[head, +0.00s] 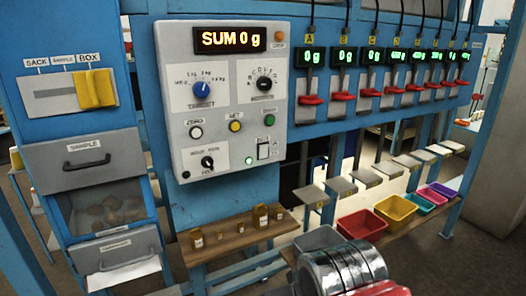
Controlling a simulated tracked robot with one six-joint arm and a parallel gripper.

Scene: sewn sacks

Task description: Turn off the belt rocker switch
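A grey control panel (222,104) with a display reading "SUM 0 g" is mounted on a blue frame. A small white rocker switch (263,151) sits at its lower right, with a label too small to read for certain. A green lamp (249,160) glows just left of the rocker. Which way the rocker is tipped is too small to tell. A silver banded part of my arm shows at the bottom centre, below and right of the panel and apart from it. My gripper's fingers are not in view.
Knobs and buttons surround the rocker, including a green button (269,119) above it. Several red levers (312,100) stand out at the right. A wooden shelf (225,240) with small weights lies below. Coloured bins (362,224) stand at the lower right. Drawers (90,160) are at the left.

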